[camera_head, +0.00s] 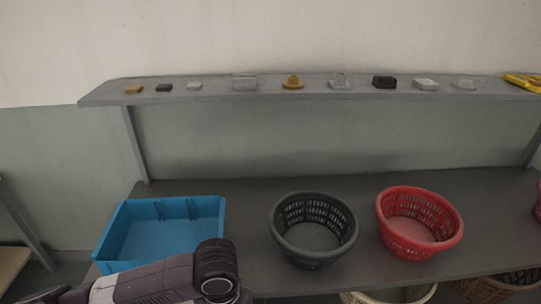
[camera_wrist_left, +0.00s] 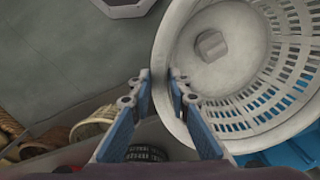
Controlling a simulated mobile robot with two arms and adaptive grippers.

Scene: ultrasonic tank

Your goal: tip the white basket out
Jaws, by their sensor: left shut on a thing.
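The white basket (camera_wrist_left: 172,50) fills the right of the left wrist view, with slotted walls and a round solid bottom. A small pale grey block-like piece (camera_wrist_left: 210,45) lies in it. My left gripper (camera_wrist_left: 160,88) is shut on the basket's rim, one finger on each side of the wall. The basket looks tilted, but I cannot tell how far. In the head view only my left arm shows at the lower left; its gripper and the held basket are out of that view. My right gripper is in neither view.
A blue tank (camera_head: 117,232) stands left on the grey bench (camera_head: 255,192); blue also shows beside the basket in the wrist view (camera_wrist_left: 285,158). A dark grey basket (camera_head: 313,258) and a red basket (camera_head: 420,250) stand right. A shelf (camera_head: 213,97) behind holds several small parts.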

